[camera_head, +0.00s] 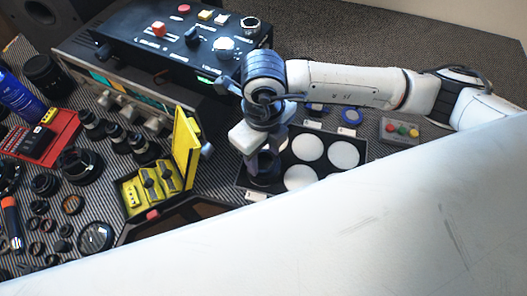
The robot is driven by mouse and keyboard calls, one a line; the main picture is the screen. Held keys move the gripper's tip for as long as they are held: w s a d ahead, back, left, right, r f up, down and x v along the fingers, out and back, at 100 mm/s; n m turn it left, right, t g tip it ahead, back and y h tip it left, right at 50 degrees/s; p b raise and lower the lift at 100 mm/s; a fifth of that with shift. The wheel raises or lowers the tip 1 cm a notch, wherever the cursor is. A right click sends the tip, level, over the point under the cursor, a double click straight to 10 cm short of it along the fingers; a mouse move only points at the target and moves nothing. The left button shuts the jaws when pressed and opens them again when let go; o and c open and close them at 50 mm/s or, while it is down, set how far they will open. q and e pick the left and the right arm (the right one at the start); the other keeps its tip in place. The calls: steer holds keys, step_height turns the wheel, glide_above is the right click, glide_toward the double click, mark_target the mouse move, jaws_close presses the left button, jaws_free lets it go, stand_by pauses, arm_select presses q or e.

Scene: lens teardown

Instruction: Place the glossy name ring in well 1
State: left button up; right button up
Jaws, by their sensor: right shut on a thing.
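My right gripper (264,158) points down over the left front part of a black tray (327,190) with round white wells. It is shut on a dark ring (264,176), low at the tray; this seems to be the glossy name ring. I cannot tell whether the ring touches the tray floor. White wells show at the middle back (308,148), right (344,154) and middle front (300,178). The gripper and ring cover the left wells, and any well numbers are too small to read. My left gripper is not in view.
A black control box (190,40) stands behind the tray. A yellow open case (186,150) is to the left, with lens parts (80,165) and a red tray (40,140) beyond. A button box (400,130) is at right. My large white body part blocks the front.

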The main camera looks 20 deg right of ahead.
steer(key=shift+f, duration=0.15)
steer(key=o, duration=1.4)
step_height(320, 180, up, 12)
steer(key=b, duration=0.1)
steer(key=shift+r, duration=0.25)
